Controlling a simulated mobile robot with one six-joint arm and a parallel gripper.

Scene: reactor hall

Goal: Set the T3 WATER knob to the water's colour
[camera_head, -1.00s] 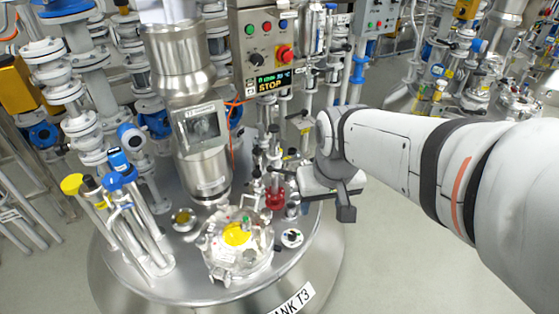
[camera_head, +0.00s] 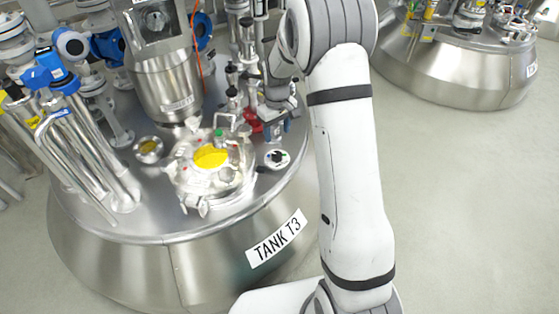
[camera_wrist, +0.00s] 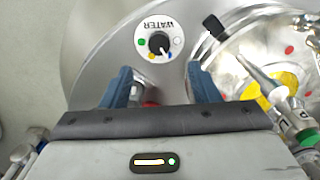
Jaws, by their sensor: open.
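The WATER dial (camera_wrist: 172,24) is a round white plate on the tank top, its lettering upside down in the wrist view. A black knob (camera_wrist: 158,42) sits at its centre, with green, yellow, blue and white dots around it. I cannot tell surely which dot the knob points at. The dial plate (camera_head: 268,162) also shows in the head view. My gripper (camera_wrist: 160,80) is open and empty, its two blue fingers short of the knob and either side of it. A round yellow area (camera_head: 210,157) shows in the tank's lid; in the wrist view it is partly hidden.
The clamped lid (camera_head: 185,180) stands left of the dial. A red fitting (camera_head: 252,122) and upright pipes stand close behind my gripper. A sloped TANK T3 label (camera_head: 276,240) is on the tank's side. Open floor lies to the right.

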